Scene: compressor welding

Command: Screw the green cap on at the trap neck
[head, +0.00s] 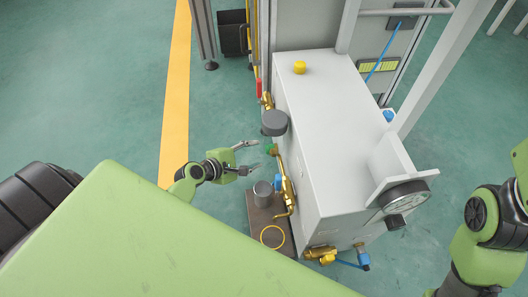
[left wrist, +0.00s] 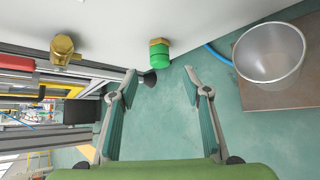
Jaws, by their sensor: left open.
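The small green cap (head: 271,149) is at a brass fitting on the left side of the white box, partly hidden in the head view. In the left wrist view the green cap (left wrist: 160,58) sits against a brass hex nut (left wrist: 159,42), which I take as the trap neck. I cannot tell how far it is threaded. My left gripper (head: 257,155) is open and empty, its fingers pointing at the cap. In the left wrist view the gripper (left wrist: 160,75) has one fingertip on each side of the cap, both apart from it. Only my right arm shows, not its gripper.
The white box (head: 330,110) rises right of the gripper. A grey round part (head: 274,120) sits just above the fingers. Below stand a grey cup (left wrist: 272,55) and a yellow ring (head: 272,237) on a brown plate (head: 258,222). Green floor left is clear.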

